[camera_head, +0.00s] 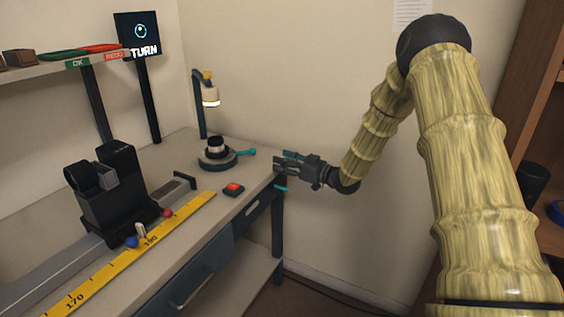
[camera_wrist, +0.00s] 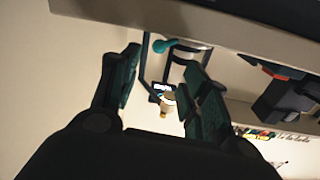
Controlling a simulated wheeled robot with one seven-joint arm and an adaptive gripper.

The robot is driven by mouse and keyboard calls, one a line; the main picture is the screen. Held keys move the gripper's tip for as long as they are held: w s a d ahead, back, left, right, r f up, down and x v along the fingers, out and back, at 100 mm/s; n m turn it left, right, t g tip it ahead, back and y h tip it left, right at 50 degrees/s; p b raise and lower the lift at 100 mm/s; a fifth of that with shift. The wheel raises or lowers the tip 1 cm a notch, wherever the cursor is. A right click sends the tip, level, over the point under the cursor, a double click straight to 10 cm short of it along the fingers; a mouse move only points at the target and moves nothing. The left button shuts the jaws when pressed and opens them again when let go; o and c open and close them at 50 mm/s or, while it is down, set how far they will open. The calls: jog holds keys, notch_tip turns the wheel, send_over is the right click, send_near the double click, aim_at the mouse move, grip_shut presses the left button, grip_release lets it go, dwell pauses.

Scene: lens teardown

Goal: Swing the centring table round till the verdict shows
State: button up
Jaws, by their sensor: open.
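The centring table (camera_head: 217,160) is a dark round base near the back right corner of the bench, with a silver and black lens piece (camera_head: 216,146) on top. Its teal-knobbed handle (camera_head: 247,152) points right, towards my gripper. The handle's teal knob (camera_wrist: 160,46) also shows in the wrist view, beyond my fingers. A black display (camera_head: 139,37) at the back reads "TURN" under a cyan ring. My gripper (camera_head: 282,162) is open and empty at the bench's right edge, to the right of the knob and apart from it. Between my fingertips (camera_wrist: 168,85) is a clear gap.
A lamp (camera_head: 209,97) stands behind the centring table. A red button (camera_head: 233,189) sits in front. A yellow ruler (camera_head: 150,240) and a black bench device (camera_head: 112,193) occupy the left. A shelf (camera_head: 60,63) carries OK and REDO labels.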

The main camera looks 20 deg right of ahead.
jog(key=shift+a+r, duration=0.1)
jog(key=shift+a, duration=0.15)
jog(key=c, duration=0.7)
jog(key=shift+a+r+n, duration=0.1)
jog(key=shift+a+n, duration=0.2)
jog(key=shift+a, duration=0.05)
grip_shut()
jog(key=s+a+r+n+t+h+p, duration=0.1)
jog(key=s+a+n+h+p, duration=0.1)
jog(key=s+a+n+h, duration=0.3)
jog(key=s+a+r+n+h+p, duration=0.15)
jog(key=a+n, duration=0.25)
jog(key=n, duration=0.4)
jog(key=x, duration=0.9)
jog(key=shift+w+d, duration=0.15)
jog(key=shift+w, duration=0.25)
jog(key=w, duration=0.1)
jog(key=w+d, duration=0.1)
jog(key=shift+w+d+f, duration=0.2)
jog(key=shift+w+f, duration=0.05)
jog(key=shift+w, duration=0.15)
jog(key=shift+w+d+f, duration=0.1)
jog(key=shift+w+d, duration=0.2)
jog(key=shift+w, duration=0.25)
